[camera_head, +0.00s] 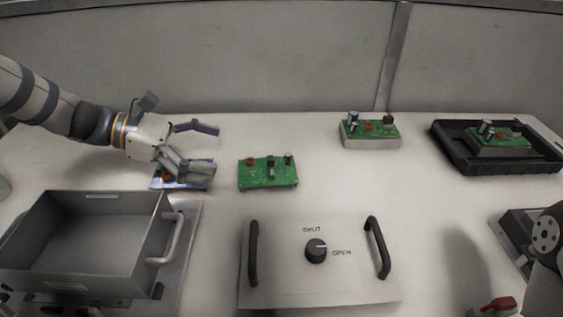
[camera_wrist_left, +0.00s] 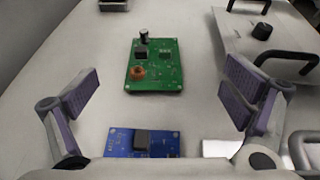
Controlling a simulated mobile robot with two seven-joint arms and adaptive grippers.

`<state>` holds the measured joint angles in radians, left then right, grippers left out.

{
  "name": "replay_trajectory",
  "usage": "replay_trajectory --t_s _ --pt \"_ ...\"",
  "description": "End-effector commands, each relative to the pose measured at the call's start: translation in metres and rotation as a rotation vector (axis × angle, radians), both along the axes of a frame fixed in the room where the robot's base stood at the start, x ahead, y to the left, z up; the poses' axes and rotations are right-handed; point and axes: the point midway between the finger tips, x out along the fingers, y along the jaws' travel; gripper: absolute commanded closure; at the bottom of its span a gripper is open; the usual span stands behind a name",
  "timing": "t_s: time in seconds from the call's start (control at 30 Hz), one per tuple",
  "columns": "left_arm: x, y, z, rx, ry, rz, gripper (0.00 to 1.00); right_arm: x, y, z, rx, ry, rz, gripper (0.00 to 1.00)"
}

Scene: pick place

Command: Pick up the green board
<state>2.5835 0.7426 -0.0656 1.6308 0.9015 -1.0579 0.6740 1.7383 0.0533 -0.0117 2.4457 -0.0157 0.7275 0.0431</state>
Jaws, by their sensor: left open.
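A green board (camera_head: 268,173) with an orange coil, a dark part and a black capacitor lies flat on the table, right of my left gripper (camera_head: 213,150). In the left wrist view the green board (camera_wrist_left: 170,72) lies ahead, between the two open fingers with purple pads, apart from both. My left gripper is open and empty. A blue board (camera_wrist_left: 120,143) lies closer to the wrist; in the head view it is partly hidden under my gripper. A second green board (camera_head: 375,128) sits on a grey block at the back, and a third (camera_head: 497,137) is in a black tray.
The black tray (camera_head: 445,153) stands at the right. A grey open bin (camera_head: 85,197) with a handle is at the front left. A panel (camera_head: 290,285) with two black handles and a knob (camera_head: 316,250) is at the front middle. A wall closes off the back.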

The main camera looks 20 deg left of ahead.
Motion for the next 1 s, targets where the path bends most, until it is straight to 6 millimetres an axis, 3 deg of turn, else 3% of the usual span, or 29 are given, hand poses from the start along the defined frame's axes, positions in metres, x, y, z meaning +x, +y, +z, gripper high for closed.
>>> replay_trajectory --t_s 0.07,0.13,0.3,0.7,0.97,1.0 --pt "0.000 0.008 -0.003 0.015 0.006 -0.005 0.06 -0.005 0.004 -0.001 0.012 0.026 0.040 0.60" --pt "0.002 0.002 -0.007 0.017 0.008 -0.009 0.06 -0.007 0.004 -0.001 0.015 0.036 0.050 0.60" --pt "0.014 -0.031 -0.023 0.018 0.010 -0.010 0.06 -0.011 0.004 -0.006 0.015 0.050 0.049 0.60" --pt "0.038 -0.085 -0.049 0.017 0.007 -0.009 0.06 -0.016 0.004 -0.012 0.015 0.065 0.048 0.60" --pt "0.041 -0.091 -0.050 0.017 0.002 -0.006 0.06 -0.016 0.004 -0.011 0.014 0.065 0.048 0.60" --pt "0.041 -0.091 -0.050 0.017 0.002 -0.006 0.10 -0.016 0.004 -0.011 0.014 0.065 0.048 0.60"
